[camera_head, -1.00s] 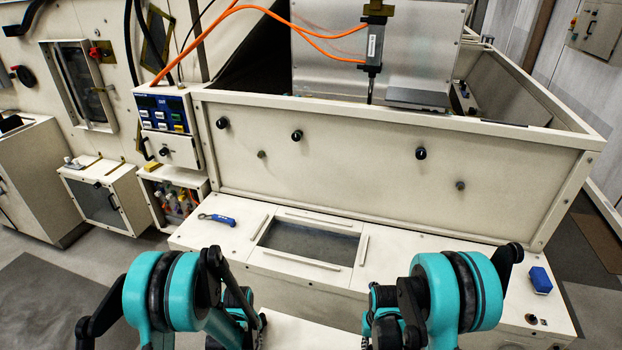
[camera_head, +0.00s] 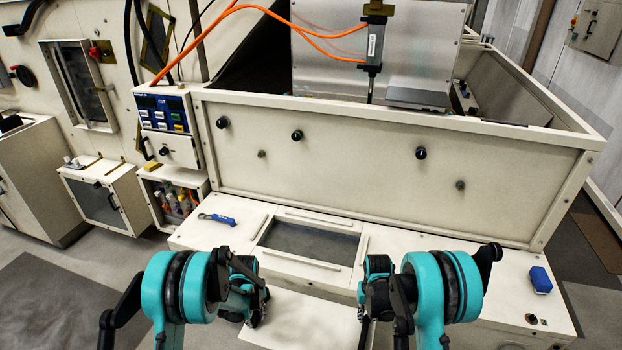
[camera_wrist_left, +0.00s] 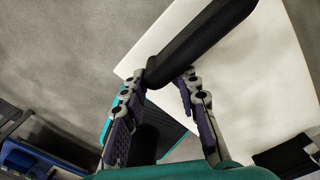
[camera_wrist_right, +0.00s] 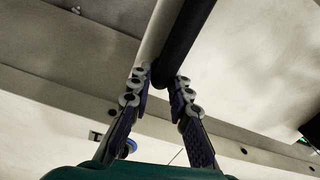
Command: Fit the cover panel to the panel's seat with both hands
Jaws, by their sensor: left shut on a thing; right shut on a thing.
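The cover panel (camera_head: 305,325) is a pale flat plate, held between my two grippers at the bottom of the head view. My left gripper (camera_wrist_left: 168,78) is shut on a black bar handle (camera_wrist_left: 205,38), with the pale plate behind it. My right gripper (camera_wrist_right: 160,82) is shut on a similar black bar (camera_wrist_right: 187,35). The head view shows the left gripper (camera_head: 258,308) and right gripper (camera_head: 364,308) at the panel's two sides, their fingertips largely hidden. The panel's seat (camera_head: 308,243) is a dark rectangular opening with raised strips around it, beyond the panel and apart from it.
A blue-handled tool (camera_head: 217,219) lies on the ledge left of the seat. A blue block (camera_head: 540,280) stands on the ledge at the right. The hopper's front wall (camera_head: 370,165) with black knobs rises behind the seat. The opening itself looks clear.

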